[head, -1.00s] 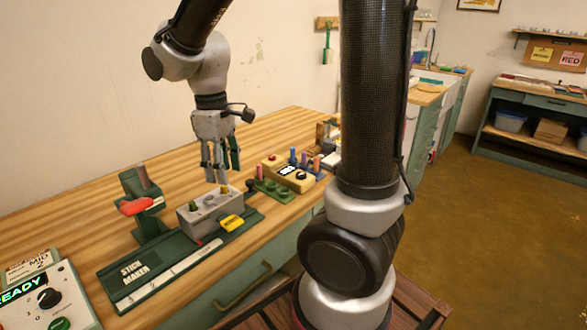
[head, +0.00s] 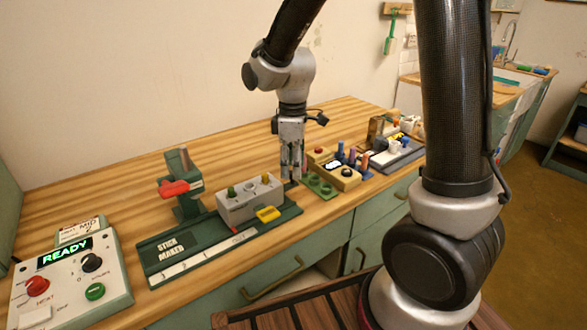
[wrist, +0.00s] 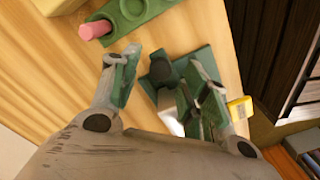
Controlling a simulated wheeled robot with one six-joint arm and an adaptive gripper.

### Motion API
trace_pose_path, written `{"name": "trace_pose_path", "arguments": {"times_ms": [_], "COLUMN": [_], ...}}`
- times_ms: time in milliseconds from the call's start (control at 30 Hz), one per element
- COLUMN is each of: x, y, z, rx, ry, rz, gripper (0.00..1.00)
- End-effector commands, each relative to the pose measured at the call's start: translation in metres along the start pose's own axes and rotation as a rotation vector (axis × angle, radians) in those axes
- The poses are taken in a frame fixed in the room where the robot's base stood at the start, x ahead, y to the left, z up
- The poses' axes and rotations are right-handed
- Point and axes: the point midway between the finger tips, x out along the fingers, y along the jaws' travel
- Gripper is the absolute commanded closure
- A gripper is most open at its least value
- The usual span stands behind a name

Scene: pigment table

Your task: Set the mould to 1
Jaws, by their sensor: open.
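The stick maker is a dark green base (head: 165,262) with a white numbered strip (head: 190,262) along its front. The scale digits are too small to read. My gripper (head: 291,180) is low, just right of the mould, near the base's right end. In the wrist view my gripper (wrist: 165,88) is open, its fingers either side of a dark green post (wrist: 163,70). I cannot tell whether they touch it. The yellow tab (wrist: 240,111) shows beside the right finger.
A red-handled press (head: 180,188) stands behind the base's left part. A control box (head: 70,280) reading READY is at the left. A green rack (head: 320,186) and a yellow box (head: 340,175) stand close to the right of my gripper. A pink stick (wrist: 95,28) shows in the wrist view.

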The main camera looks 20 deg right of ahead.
Motion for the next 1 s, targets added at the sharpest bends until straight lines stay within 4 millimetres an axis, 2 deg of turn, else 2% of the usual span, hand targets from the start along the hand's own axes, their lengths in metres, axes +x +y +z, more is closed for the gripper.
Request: {"name": "trace_pose_path", "arguments": {"times_ms": [167,433,600,700,867,1000], "x": [0.015,0.017,0.016,0.016,0.016,0.016], "y": [0.0,0.0,0.0,0.0,-0.001,-0.014], "z": [0.0,0.0,0.0,0.0,-0.001,-0.015], "rx": [0.001,0.001,0.001,0.001,0.001,-0.005], "ry": [-0.001,0.0,0.0,0.0,0.0,0.001], "rz": [-0.001,0.0,0.0,0.0,0.0,0.0], "gripper": [0.54,0.54,0.85,1.0,1.0,1.0]}}
